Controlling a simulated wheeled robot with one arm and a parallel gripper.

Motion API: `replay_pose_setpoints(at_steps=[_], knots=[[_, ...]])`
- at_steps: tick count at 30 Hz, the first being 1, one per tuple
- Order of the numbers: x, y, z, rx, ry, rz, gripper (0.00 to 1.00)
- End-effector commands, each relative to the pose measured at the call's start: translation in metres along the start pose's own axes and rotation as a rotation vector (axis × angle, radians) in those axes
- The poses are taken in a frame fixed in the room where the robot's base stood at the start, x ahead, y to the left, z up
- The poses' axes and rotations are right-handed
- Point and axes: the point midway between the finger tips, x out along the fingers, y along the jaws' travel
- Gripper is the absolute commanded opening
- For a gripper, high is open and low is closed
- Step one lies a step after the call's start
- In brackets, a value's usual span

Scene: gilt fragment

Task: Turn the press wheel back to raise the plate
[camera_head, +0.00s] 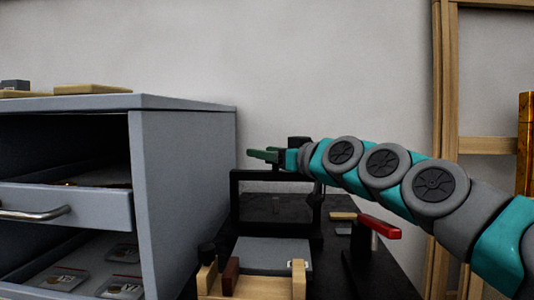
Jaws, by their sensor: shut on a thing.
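The black press (236,208) stands in the middle of the head view, with an upright frame and a crossbar. A dark green part (262,154), apparently the press wheel, sits above the crossbar, seen nearly edge-on. My gripper (284,157) reaches it from the right and is shut on it; the fingertips are small and partly hidden by my wrist. The plate cannot be told apart clearly within the dark space under the crossbar, so its height is unclear.
A grey cabinet (185,190) with an open drawer (75,208) stands close on the left. In front of the press lies a grey board (270,256) among wooden pieces. A red lever (380,226) stands to the right. A wooden rack (445,120) is at the right wall.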

Motion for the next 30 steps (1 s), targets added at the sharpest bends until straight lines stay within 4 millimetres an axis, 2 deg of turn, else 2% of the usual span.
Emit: replay_pose_setpoints(at_steps=[3,15,27,28,30], knots=[[-0.0009,-0.0013,-0.0058,0.003,0.009,-0.048,0.02],[-0.0006,-0.0060,-0.0031,0.002,0.004,-0.226,0.02],[-0.0008,-0.0072,-0.0003,-0.001,0.003,-0.246,0.02],[-0.0009,-0.0071,-0.0002,-0.001,0.003,-0.246,0.59],[-0.0009,-0.0071,-0.0001,-0.001,0.002,-0.246,0.67]])
